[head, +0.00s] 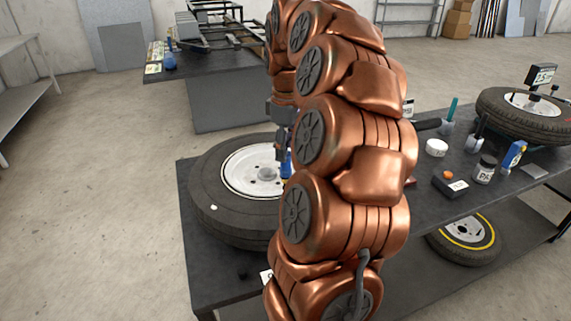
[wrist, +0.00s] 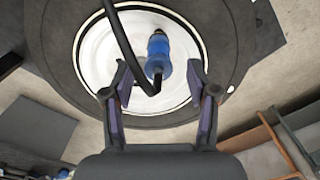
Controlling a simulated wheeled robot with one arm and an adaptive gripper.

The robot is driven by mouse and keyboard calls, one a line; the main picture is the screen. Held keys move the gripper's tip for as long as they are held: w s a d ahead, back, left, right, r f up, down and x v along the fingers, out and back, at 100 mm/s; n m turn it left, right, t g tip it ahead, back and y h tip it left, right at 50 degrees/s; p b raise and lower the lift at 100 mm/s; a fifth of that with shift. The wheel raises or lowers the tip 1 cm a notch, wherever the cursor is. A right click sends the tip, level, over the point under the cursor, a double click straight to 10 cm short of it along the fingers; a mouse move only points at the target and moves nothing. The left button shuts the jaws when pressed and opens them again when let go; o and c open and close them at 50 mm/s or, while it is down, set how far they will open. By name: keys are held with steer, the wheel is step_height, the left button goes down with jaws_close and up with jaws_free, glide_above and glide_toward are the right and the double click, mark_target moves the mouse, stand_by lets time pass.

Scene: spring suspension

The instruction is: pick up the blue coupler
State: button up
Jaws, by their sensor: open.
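The blue coupler (wrist: 158,56) is in the upper middle of the wrist view, over the white wheel rim (wrist: 92,66), with a black hose curving beside it. In the head view a small part of the blue coupler (head: 286,164) shows just left of my arm, over the wheel. My gripper (wrist: 159,80) is open and empty. Its two fingers stand apart to the left and right of the coupler, and the coupler appears beyond the fingertips, touching neither. In the head view my arm hides most of the gripper and part of the wheel.
The tire (head: 212,205) lies flat on the dark workbench (head: 200,275). To the right are a white jar (head: 436,147), a dark jar (head: 484,169), a black box (head: 450,185) and another wheel (head: 528,116). Open floor lies to the left.

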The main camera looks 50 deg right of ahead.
steer(key=shift+w+f+p, duration=0.15)
steer(key=shift+f+p, duration=0.35)
steer(key=shift+f, duration=0.8)
steer(key=shift+w+f+p, duration=0.1)
steer(key=shift+f+p, duration=0.35)
steer(key=shift+f, duration=0.85)
jaws_close()
